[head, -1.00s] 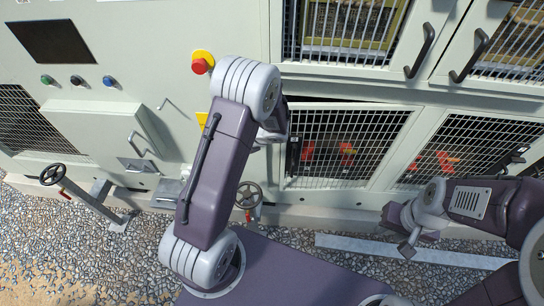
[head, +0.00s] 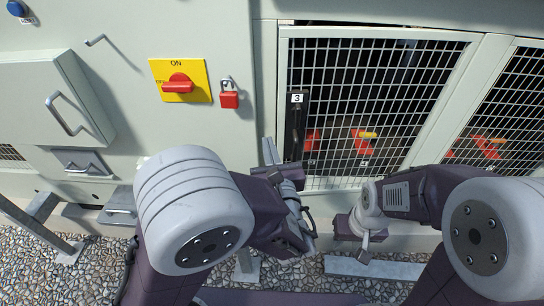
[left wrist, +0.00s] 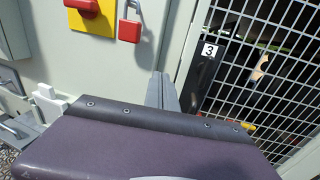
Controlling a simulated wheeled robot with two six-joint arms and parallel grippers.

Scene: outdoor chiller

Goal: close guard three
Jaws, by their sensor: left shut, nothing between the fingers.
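Guard three is a mesh door (head: 375,38) with a pale frame and a black handle plate (head: 297,130) marked 3 on its left side. The plate also shows in the left wrist view (left wrist: 202,78). A dark strip shows above the door's top edge; I cannot tell whether the door sits flush. My left gripper (head: 270,152) is shut and empty, just left of the plate's lower end. In the left wrist view its fingers (left wrist: 161,92) stand beside the plate, apart from it in the picture. My right gripper (head: 362,238) hangs low before the door's bottom edge; its jaws are unclear.
A yellow panel with a red rotary switch (head: 179,82) and a red padlock (head: 229,99) are left of the guard. A box with a handle (head: 50,100) juts out at left. Another mesh guard (head: 510,110) is at right. Gravel (head: 90,262) lies below.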

